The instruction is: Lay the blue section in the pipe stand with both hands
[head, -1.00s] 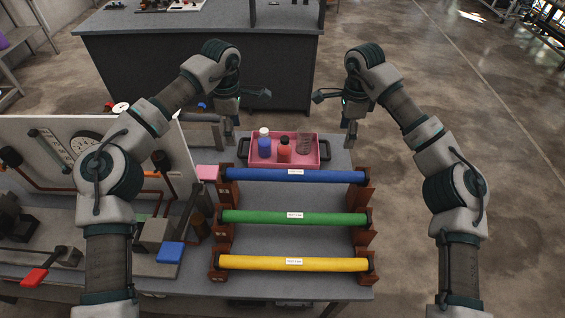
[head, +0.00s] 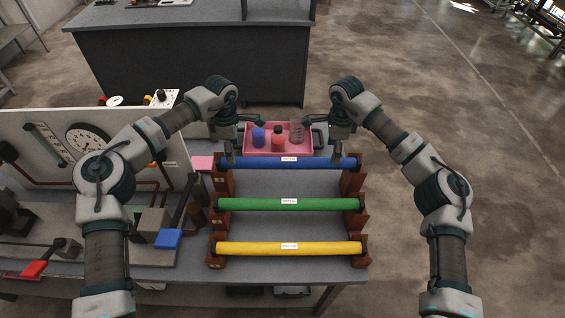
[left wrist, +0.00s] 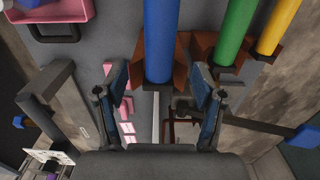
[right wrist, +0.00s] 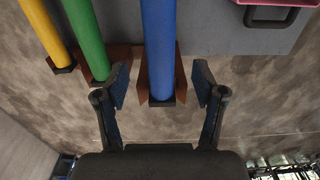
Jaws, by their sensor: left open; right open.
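The blue section (head: 290,162) is a long blue pipe with a white label. It lies across the top level of the brown stepped pipe stand (head: 217,217), with its ends at the stand's left and right brackets. My left gripper (head: 229,155) is open at the pipe's left end; in the left wrist view its fingers (left wrist: 160,105) are either side of the blue pipe (left wrist: 159,40). My right gripper (head: 342,155) is open at the right end; in the right wrist view its fingers (right wrist: 160,95) flank the blue pipe (right wrist: 159,50). Whether either finger touches it is unclear.
A green pipe (head: 255,204) and a yellow pipe (head: 255,248) lie on lower levels of the stand. A pink tray (head: 262,151) with bottles and a beaker is just behind the blue pipe. A gauge panel (head: 40,130) stands to the left.

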